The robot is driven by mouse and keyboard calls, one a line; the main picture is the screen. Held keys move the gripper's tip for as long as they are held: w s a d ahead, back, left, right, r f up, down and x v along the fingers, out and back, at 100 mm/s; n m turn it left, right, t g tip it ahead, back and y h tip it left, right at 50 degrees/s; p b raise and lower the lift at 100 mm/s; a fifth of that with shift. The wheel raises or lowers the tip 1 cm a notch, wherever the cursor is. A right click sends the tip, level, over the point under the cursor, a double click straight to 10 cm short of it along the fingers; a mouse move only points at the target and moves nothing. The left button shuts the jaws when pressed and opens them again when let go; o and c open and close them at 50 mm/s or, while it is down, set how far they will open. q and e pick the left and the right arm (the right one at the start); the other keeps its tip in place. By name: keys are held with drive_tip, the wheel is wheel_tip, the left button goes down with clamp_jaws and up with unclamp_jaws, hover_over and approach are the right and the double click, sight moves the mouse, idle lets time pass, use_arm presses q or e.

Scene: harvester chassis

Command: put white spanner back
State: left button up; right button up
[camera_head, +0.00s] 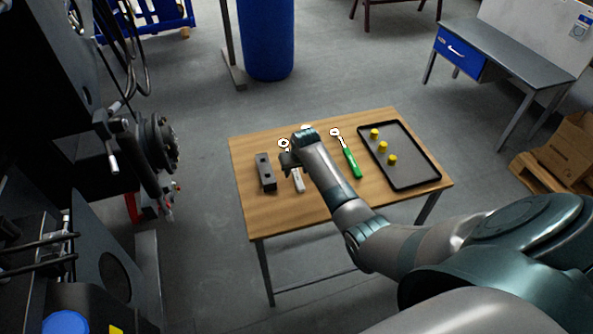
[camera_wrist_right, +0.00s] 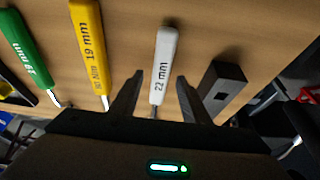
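The white spanner (camera_head: 298,183), marked 22 mm, lies on the wooden table (camera_head: 330,205), and its ring end shows beyond my gripper in the head view. My right gripper (camera_head: 290,166) is over the spanner. In the right wrist view, the fingers of this gripper (camera_wrist_right: 159,78) are apart, with the white handle (camera_wrist_right: 164,55) between them in the picture. No finger visibly touches it, and the height gap cannot be told. My left gripper is not in view.
A dark block with holes (camera_head: 265,172) lies left of the spanner. A yellow 19 mm spanner (camera_wrist_right: 90,45) and a green spanner (camera_head: 351,163) lie on its other side. A black tray (camera_head: 413,183) holds yellow cylinders (camera_head: 383,147). The harvester chassis (camera_head: 60,90) stands left.

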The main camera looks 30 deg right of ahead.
idle(0.4)
drive_tip(key=b+v, duration=0.3)
drive_tip(key=v, duration=1.4)
drive_tip(key=shift+s+r, duration=0.15)
drive_tip(key=shift+a, duration=0.1)
idle(0.3)
